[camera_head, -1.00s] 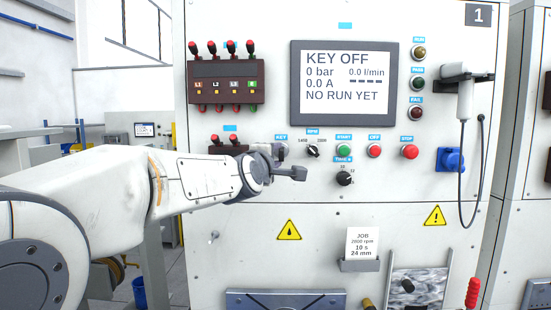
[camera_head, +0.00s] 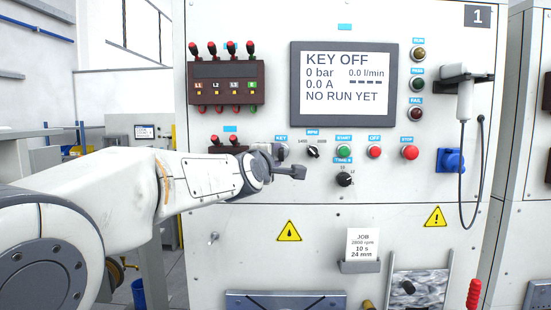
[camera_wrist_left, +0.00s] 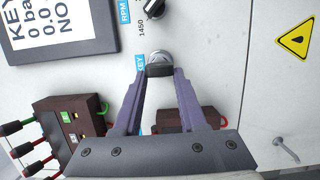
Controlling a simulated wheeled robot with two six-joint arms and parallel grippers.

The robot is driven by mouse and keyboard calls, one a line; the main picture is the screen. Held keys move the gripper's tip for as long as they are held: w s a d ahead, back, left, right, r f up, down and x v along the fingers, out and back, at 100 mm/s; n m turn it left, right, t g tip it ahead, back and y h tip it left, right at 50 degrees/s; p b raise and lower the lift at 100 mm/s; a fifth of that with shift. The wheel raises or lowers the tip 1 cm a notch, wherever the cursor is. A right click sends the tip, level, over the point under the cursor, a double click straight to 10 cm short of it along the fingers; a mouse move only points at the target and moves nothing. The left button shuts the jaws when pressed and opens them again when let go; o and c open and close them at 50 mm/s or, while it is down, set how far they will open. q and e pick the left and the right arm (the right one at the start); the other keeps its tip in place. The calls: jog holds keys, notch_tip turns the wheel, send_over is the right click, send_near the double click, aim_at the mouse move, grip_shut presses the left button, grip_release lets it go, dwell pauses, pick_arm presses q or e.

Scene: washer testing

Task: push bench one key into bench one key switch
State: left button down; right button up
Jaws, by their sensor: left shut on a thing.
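My left gripper (camera_head: 287,163) is at the panel of bench 1, just below the blue KEY label (camera_head: 281,138). In the left wrist view its fingers (camera_wrist_left: 161,73) are shut on the bench one key (camera_wrist_left: 160,70), a small dark block between the tips. The round silver bench one key switch (camera_wrist_left: 160,56) is directly beyond the key, beside the KEY label. The key overlaps the switch in that view; I cannot tell how deep it sits. In the head view the gripper largely hides the key and switch. The screen (camera_head: 344,84) reads KEY OFF. My right gripper is not in view.
The RPM knob (camera_head: 313,151) is close to the right of the gripper. Green start (camera_head: 344,152) and red off (camera_head: 374,151) buttons follow. A terminal block with red plugs (camera_head: 226,83) juts out above left, and another (camera_head: 228,147) is near my wrist.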

pick_arm(q)
jog(key=shift+c, duration=1.9)
grip_release()
